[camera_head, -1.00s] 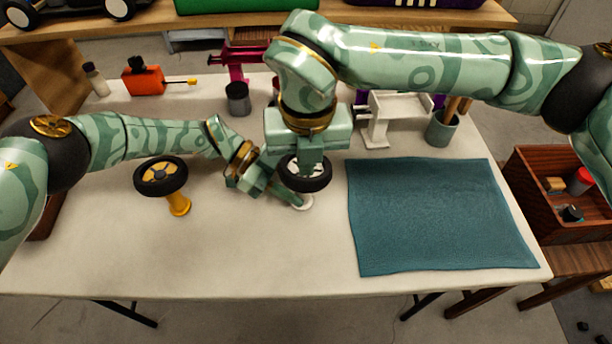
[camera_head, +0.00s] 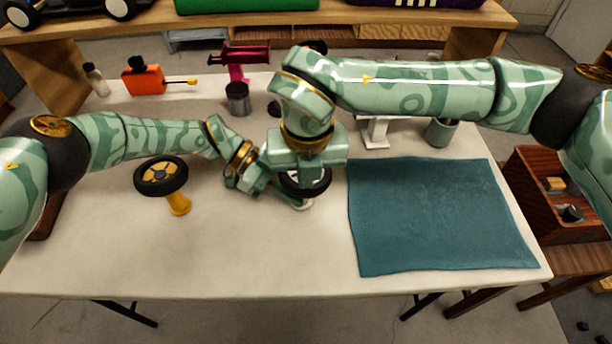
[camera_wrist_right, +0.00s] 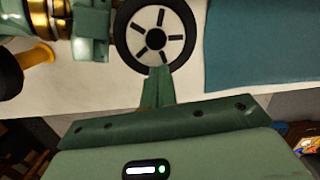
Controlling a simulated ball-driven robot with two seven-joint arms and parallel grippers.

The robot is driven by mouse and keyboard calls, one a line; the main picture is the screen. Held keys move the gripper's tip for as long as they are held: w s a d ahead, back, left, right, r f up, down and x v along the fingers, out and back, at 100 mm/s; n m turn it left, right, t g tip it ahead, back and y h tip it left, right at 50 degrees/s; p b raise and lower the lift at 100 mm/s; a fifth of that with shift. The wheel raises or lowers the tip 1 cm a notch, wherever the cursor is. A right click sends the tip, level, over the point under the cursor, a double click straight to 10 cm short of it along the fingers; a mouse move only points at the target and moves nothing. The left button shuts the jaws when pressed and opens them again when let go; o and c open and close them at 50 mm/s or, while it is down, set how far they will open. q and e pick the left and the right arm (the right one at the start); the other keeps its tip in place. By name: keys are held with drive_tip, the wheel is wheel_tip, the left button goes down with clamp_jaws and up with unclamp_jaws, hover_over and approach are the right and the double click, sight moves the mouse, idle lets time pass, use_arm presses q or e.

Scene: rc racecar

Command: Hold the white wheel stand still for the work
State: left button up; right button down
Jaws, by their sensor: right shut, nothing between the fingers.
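The white wheel stand (camera_head: 304,205) stands on the table, with only its low part showing under a black-tyred wheel (camera_head: 321,189). In the right wrist view the wheel (camera_wrist_right: 137,37) shows a white hub with dark slots. My left gripper (camera_head: 286,198) reaches in from the left at the stand, under the wheel. Its fingertips are partly hidden, so I cannot tell whether they close on the stand. My right gripper is over the wheel in the head view; in its wrist view the fingers (camera_wrist_right: 157,84) are shut and empty, their tips at the tyre's edge.
A yellow stand (camera_head: 179,204) with a yellow-hubbed wheel (camera_head: 161,176) is to the left. A teal mat (camera_head: 440,215) lies to the right. A grey cup (camera_head: 237,98), orange bottle (camera_head: 143,82) and white stand-like piece (camera_head: 375,133) are at the back. The front of the table is clear.

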drive_tip(key=s, duration=0.1)
drive_tip(key=s+r, duration=0.1)
drive_tip(key=s, duration=0.1)
drive_tip(key=shift+d, duration=0.1)
wheel_tip(320, 180, up, 12)
drive_tip(key=s, duration=0.1)
idle(0.6)
use_arm(q)
drive_tip(key=o, duration=1)
